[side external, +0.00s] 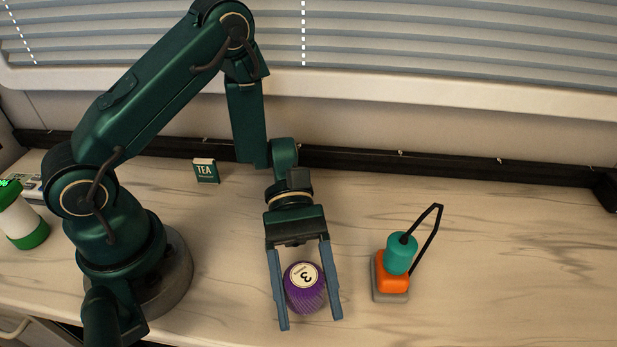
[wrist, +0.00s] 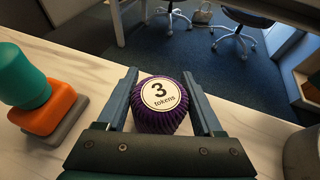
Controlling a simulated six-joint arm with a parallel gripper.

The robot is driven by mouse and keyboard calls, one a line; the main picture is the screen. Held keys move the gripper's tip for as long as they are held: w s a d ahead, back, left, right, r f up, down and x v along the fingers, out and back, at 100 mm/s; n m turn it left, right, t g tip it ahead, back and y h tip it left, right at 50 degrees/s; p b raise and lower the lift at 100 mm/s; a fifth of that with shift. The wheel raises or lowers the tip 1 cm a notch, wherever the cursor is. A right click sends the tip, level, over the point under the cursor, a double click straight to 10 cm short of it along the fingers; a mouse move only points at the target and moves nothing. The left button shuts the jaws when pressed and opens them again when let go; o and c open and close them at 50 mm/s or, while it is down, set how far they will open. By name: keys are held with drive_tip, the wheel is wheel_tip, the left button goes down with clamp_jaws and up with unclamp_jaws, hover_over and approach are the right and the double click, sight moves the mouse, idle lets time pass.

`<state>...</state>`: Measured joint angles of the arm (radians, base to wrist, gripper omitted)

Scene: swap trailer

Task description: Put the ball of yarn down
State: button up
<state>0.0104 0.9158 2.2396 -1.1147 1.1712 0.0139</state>
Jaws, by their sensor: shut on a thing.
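The ball of yarn (side external: 309,302) is purple and ribbed, with a round cream label marked 3. My gripper (side external: 310,321) is shut on it, one blue-grey finger on each side. In the wrist view the ball of yarn (wrist: 160,123) sits between the fingers of my gripper (wrist: 161,75), and its label reads "3 tokens". The ball is over the front part of the pale marbled counter (side external: 450,300). I cannot tell whether its underside touches the counter.
A stack of a teal cylinder (side external: 400,256), an orange block (side external: 391,279) and a grey base with a black bent handle stands right of my gripper. A green TEA box (side external: 205,171) is at the back. A green-and-white container (side external: 20,222) is far left. The right counter is clear.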

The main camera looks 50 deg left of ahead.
drive_tip(key=o, duration=1.3)
drive_tip(key=shift+o, duration=0.2)
